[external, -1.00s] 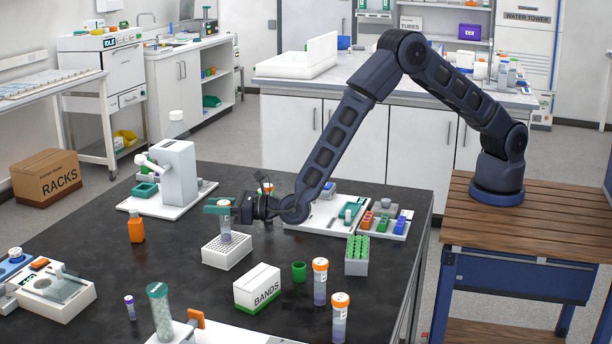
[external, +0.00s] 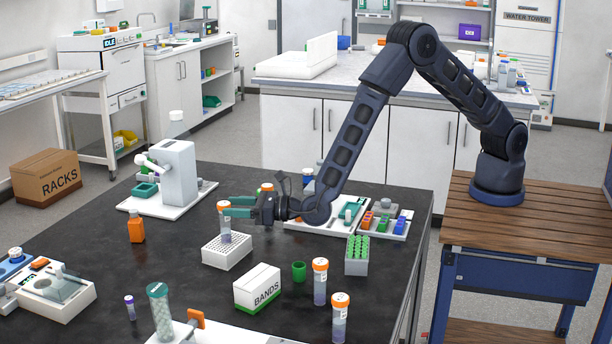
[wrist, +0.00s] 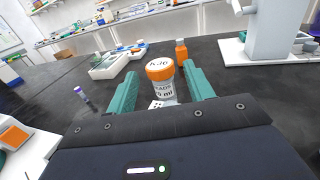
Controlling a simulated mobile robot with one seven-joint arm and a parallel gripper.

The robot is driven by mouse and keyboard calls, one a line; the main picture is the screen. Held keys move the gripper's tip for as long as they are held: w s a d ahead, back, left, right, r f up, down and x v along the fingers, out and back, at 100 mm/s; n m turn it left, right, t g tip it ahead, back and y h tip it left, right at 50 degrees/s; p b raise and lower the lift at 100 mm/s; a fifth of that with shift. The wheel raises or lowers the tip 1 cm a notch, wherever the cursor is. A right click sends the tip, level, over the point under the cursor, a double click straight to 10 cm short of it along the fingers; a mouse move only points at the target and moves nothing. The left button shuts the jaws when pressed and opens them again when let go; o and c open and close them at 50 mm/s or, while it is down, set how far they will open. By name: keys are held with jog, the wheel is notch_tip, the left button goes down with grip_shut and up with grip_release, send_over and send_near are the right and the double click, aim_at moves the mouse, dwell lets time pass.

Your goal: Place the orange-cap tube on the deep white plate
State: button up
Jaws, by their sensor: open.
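An orange-cap tube (external: 224,222) stands upright in the white perforated rack (external: 226,253). My gripper (external: 229,207) is open, with its teal fingers level with the upper tube and just to its right. In the wrist view the orange-capped tube (wrist: 160,82) shows between and just beyond the open fingertips (wrist: 162,74), with a visible gap on both sides. Two more orange-cap tubes stand at the front right, one behind (external: 320,282) and one in front (external: 340,318). I cannot tell for certain which item is the deep white plate.
A white box marked BANDS (external: 257,288) and a green cup (external: 299,271) stand right of the rack. An orange bottle (external: 137,226) is to its left. A rack of green-topped tubes (external: 357,256) is at the right.

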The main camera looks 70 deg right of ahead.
jog(key=v, duration=0.6)
jog(key=shift+s, duration=0.3)
jog(key=w+d+r+m+g+h, duration=0.15)
jog(key=d+r+m+h, duration=0.35)
jog(key=d, duration=0.5)
jog(key=w+d+r+m+t+h, duration=0.1)
jog(key=w+d+r+m+h, duration=0.25)
jog(key=d+r, duration=0.6)
jog(key=s+d+r+m+g+h, duration=0.2)
jog(key=d+r+m, duration=0.15)
jog(key=d, duration=0.45)
jog(key=s+d+r+m+g+h, duration=0.2)
jog(key=s+d+m, duration=0.15)
jog(key=d, duration=0.55)
jog(key=s+d+r+m+g+h, duration=0.1)
jog(key=d+r+m+g, duration=0.2)
jog(key=d, duration=0.5)
jog(key=s+d+r+m+g+y, duration=0.2)
jog(key=s+d+m+g, duration=0.4)
jog(key=s+d+m, duration=0.75)
jog(key=s+d+m+y, duration=0.1)
jog(key=s+m+y, duration=0.6)
jog(key=s, duration=1.5)
jog(key=shift+s+t, duration=0.2)
jog(key=shift+t, duration=0.15)
